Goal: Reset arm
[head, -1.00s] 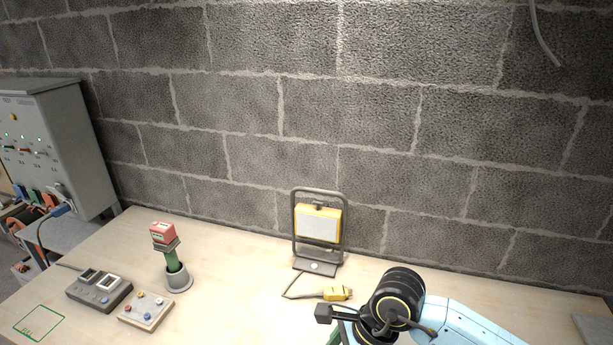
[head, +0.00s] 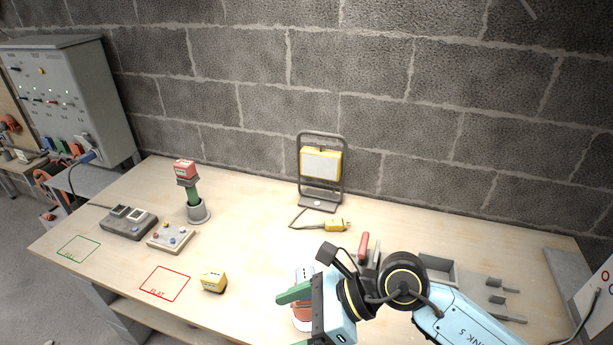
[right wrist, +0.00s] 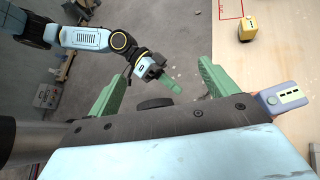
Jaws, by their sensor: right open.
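My right gripper (head: 290,320) hangs over the front edge of the bench, its green fingers pointing left. In the right wrist view its fingers (right wrist: 160,72) are wide apart with nothing between them. My left gripper (right wrist: 168,82) shows only in the right wrist view, beyond those fingers and over the floor; its green fingers overlap, so I cannot tell if it is open. A grey and orange device (head: 302,312) stands beside my right gripper, partly hidden by it. It also shows at the right of the right wrist view (right wrist: 280,98).
The bench (head: 245,235) holds a yellow block (head: 214,281), a red-topped green post (head: 191,195), a button box (head: 171,239), a grey switch box (head: 129,222), a work lamp (head: 321,165) and a yellow plug (head: 337,225). A grey tray (head: 440,268) lies behind my right arm.

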